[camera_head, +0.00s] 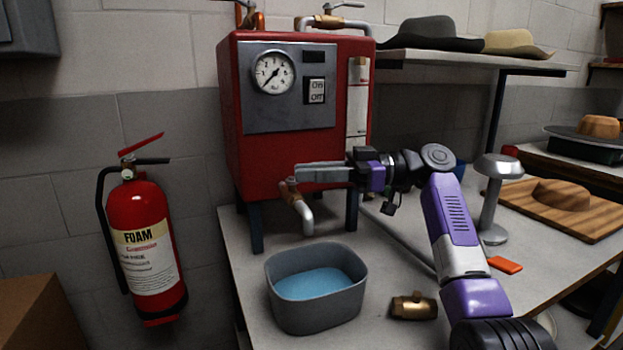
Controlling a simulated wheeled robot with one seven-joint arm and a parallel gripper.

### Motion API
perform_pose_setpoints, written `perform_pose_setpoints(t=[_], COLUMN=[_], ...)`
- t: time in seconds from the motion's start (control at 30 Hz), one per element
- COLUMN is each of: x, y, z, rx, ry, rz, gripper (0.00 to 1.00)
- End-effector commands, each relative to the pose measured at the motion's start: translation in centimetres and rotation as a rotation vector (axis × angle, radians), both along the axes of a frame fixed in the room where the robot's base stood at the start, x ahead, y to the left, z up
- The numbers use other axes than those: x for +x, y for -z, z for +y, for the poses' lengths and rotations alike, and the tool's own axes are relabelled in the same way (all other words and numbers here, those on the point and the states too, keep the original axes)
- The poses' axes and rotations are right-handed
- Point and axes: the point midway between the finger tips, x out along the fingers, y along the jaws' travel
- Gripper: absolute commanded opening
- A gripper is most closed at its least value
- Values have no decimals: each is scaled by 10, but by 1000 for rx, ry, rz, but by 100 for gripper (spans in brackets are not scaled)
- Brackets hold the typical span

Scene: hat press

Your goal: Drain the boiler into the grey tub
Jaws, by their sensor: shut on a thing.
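The red boiler (290,110) stands on legs on the bench, with a grey panel, a round gauge (272,72) and an ON/OFF switch. A drain valve (289,191) with a brass body and a bent silver spout (304,216) sticks out under its front. The grey tub (316,318) stands below the spout and holds blue liquid (312,284). I see no clear stream between them. My gripper (303,172) reaches in from the right, just above the valve body, shut on what appears to be the drain valve's handle. Its fingers hide most of the handle.
A brass fitting (413,306) lies right of the tub. A silver stand (493,190), an orange piece (505,264) and a wooden board (537,209) are further right. A fire extinguisher (144,240) hangs at left. Hats (428,32) sit on the shelf.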

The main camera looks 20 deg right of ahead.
Motion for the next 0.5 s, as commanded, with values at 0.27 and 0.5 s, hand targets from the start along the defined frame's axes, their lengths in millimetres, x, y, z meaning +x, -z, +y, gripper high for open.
perform_pose_setpoints(t=[0.27,0.5], x=[-1,-1], y=[3,4], z=[2,2], rx=[-5,-6], ry=[-39,-41], rz=[4,6], gripper=[0,0])
